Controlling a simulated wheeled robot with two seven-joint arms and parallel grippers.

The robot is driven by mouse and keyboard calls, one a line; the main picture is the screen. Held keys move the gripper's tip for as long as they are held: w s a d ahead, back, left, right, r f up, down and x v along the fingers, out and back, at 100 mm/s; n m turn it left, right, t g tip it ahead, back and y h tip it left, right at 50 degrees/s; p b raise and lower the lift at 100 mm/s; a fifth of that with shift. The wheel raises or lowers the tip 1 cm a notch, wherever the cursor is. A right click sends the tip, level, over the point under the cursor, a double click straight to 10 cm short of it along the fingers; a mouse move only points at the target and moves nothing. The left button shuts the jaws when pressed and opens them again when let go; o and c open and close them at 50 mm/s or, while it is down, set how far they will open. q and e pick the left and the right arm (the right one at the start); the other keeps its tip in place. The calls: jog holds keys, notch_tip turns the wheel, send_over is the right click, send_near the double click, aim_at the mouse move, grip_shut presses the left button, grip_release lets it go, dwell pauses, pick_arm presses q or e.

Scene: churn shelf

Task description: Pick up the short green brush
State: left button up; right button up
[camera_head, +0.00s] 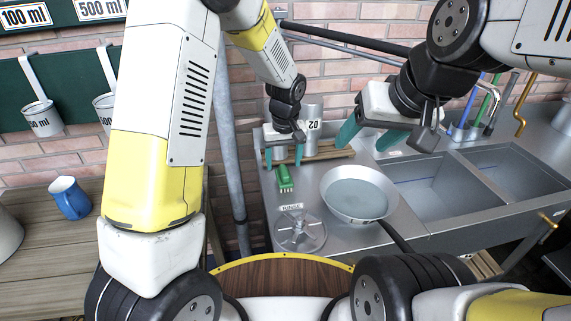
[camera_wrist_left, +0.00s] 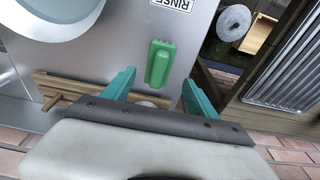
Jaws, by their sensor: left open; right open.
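The short green brush (camera_head: 284,178) lies on the steel counter, left of the round metal pan, in the head view. In the left wrist view the brush (camera_wrist_left: 160,63) shows its green back, just beyond and between the fingertips. My left gripper (camera_head: 284,157) is open above the counter behind the brush, with its teal fingers apart; they also show in the left wrist view (camera_wrist_left: 159,83). Nothing is between the fingers that I can see touching. My right gripper (camera_head: 361,146) is open and empty above the area behind the pan, to the right.
A metal pan (camera_head: 358,192) stands right of the brush. A flat metal spoked disc (camera_head: 300,232) and a RINSE label (camera_head: 291,206) lie in front. A metal cylinder (camera_head: 312,127) stands behind, near a wooden rack (camera_head: 335,154). Sink basins (camera_head: 435,188) are at the right.

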aim_at(284, 170)
pick_arm(q)
jog(key=f, duration=0.4)
jog(key=shift+w+d+f, duration=0.1)
jog(key=shift+w+f, duration=0.25)
jog(key=shift+w, duration=0.05)
grip_shut()
jog(key=shift+r, duration=0.1)
